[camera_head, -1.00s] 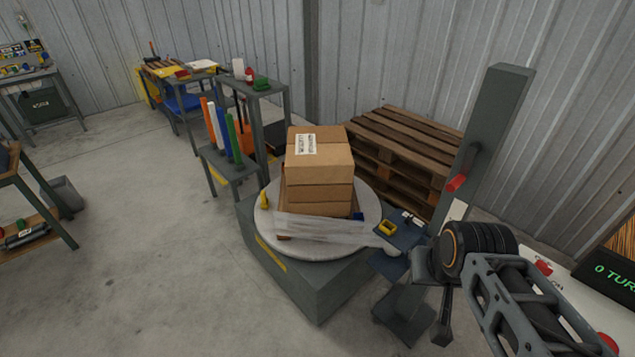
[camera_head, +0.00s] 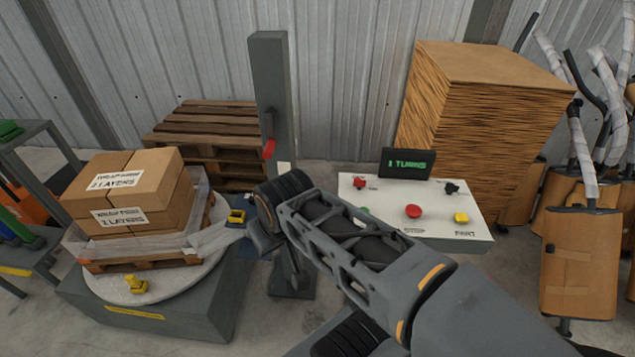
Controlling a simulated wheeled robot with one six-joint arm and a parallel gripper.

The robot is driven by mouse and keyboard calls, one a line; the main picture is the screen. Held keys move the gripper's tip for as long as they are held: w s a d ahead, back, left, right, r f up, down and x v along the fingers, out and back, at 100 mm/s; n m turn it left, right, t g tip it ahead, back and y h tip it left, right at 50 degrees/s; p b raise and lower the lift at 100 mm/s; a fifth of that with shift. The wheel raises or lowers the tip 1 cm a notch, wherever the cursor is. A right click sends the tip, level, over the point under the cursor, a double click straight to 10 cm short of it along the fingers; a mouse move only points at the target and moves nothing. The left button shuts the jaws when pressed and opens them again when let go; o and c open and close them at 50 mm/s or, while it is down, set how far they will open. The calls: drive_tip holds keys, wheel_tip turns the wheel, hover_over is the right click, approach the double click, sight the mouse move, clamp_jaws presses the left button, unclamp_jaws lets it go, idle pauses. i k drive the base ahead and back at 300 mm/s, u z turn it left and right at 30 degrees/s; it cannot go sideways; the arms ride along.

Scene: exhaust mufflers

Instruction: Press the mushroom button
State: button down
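A white control panel (camera_head: 345,193) stands right of centre behind my arm. A round red mushroom-shaped button (camera_head: 413,211) sits in its middle, with nothing touching it in view. A smaller red control (camera_head: 359,182) is at the panel's upper left, and a green one (camera_head: 363,210) is partly hidden by my arm. A yellow button (camera_head: 461,217) and a black knob (camera_head: 451,187) are on the right. My arm reaches from the lower right to the mast. The dark end of my gripper (camera_head: 297,278) seems to hang beside the mast, left of the panel; its fingers are unclear.
A display (camera_head: 407,163) behind the panel reads "1 TURNS". Boxes (camera_head: 137,182) with film around their lower part stand on a turntable (camera_head: 170,285) at left. A grey mast (camera_head: 269,80) rises between turntable and panel. A cardboard stack (camera_head: 480,95) is behind.

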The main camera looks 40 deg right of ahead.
sight(414, 212)
drive_tip(key=z, duration=1.55)
drive_tip(key=i, duration=0.1)
drive_tip(key=z, duration=0.05)
